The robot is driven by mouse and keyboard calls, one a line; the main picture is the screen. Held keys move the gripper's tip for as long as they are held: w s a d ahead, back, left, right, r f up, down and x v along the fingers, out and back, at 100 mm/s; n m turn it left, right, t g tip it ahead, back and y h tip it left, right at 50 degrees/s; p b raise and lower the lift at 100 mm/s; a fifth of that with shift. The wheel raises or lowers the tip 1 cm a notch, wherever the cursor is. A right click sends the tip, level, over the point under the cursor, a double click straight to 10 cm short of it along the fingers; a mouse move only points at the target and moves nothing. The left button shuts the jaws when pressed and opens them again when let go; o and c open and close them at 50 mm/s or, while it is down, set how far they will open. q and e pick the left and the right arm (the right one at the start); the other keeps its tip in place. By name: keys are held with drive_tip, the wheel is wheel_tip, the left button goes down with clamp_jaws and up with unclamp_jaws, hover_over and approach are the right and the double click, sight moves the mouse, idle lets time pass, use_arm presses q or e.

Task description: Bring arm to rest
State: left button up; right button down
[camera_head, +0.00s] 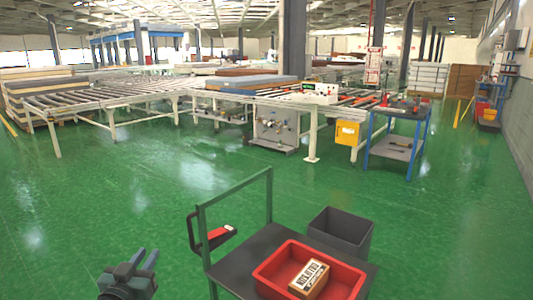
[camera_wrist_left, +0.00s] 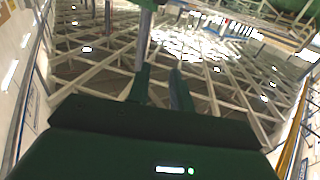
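My left gripper (camera_head: 147,256) is at the bottom left of the head view, dark grey-green, above the green floor. Its two fingers are spread with a gap between them and hold nothing. In the left wrist view the fingers (camera_wrist_left: 159,72) are also apart, with the roof trusses seen behind and between them. My right gripper is in neither view.
A dark cart (camera_head: 240,257) stands in front, right of my left gripper. It carries a red tray (camera_head: 270,285) with a labelled box (camera_head: 309,278) inside. A grey bin (camera_head: 341,232) is beside it. Roller conveyors (camera_head: 110,95) and a blue workbench (camera_head: 398,140) stand farther back. Open floor lies between.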

use_arm(q)
drive_tip(key=s+d+f+g+p, duration=0.1)
drive_tip(key=s+d+f, duration=0.3)
drive_tip(key=s, duration=0.5)
drive_tip(key=s+d+f+m+g+h, duration=0.1)
drive_tip(key=s+d+f+g, duration=0.3)
drive_tip(key=s+f, duration=0.3)
drive_tip(key=s+d+f+m+g+h+p, duration=0.1)
drive_tip(key=s+d+f, duration=0.4)
drive_tip(key=s, duration=0.8)
drive_tip(key=shift+s+d+f+g+p, duration=0.15)
drive_tip(key=shift+d+f+g+p, duration=0.15)
drive_tip(key=shift+d+g, duration=0.45)
